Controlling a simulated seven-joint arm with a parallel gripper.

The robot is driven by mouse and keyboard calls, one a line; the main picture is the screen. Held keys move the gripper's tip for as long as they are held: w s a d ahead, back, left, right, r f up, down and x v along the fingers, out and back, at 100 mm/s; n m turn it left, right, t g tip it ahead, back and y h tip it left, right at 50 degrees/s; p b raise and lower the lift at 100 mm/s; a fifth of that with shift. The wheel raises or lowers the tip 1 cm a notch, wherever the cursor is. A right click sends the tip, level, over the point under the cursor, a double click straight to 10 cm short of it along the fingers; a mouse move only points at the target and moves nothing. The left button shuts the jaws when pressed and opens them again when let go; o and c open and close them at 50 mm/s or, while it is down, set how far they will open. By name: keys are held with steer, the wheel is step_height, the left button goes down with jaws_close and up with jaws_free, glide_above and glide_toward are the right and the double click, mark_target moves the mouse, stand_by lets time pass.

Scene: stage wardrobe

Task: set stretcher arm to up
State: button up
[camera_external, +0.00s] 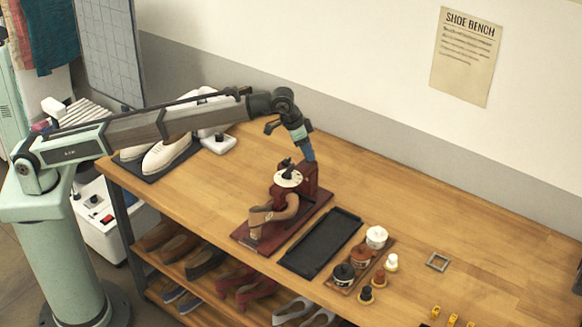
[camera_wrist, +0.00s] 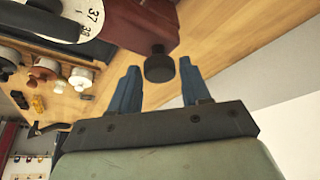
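The shoe stretcher is a dark red device on a dark red base (camera_external: 246,236) on the bench. It carries a white numbered dial (camera_external: 288,179), a dark handle on top and a tan shoe form (camera_external: 272,216). In the wrist view, its dark red body (camera_wrist: 140,20) ends in a short black knob (camera_wrist: 160,66); whether this knob is the stretcher arm's end is unclear. My gripper (camera_external: 310,158) is just above the back of the stretcher. In the wrist view, its blue fingers (camera_wrist: 160,74) are apart, with the knob between their tips and gaps on both sides.
A black tray (camera_external: 322,243) lies right of the stretcher, then a wooden holder with jars (camera_external: 361,258). White shoes (camera_external: 168,154) stand at the back left. A small square frame (camera_external: 437,262) lies further right. The bench behind the tray is clear.

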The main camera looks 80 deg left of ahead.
jaws_close()
step_height(320, 180, up, 10)
steer(key=shift+r, duration=0.15)
stand_by(0.5)
jaws_free()
steer(key=shift+r, duration=0.1)
steer(key=o, duration=0.3)
steer(key=v, duration=1.3)
steer(key=shift+s+r, duration=0.1)
steer(key=shift+r, duration=0.2)
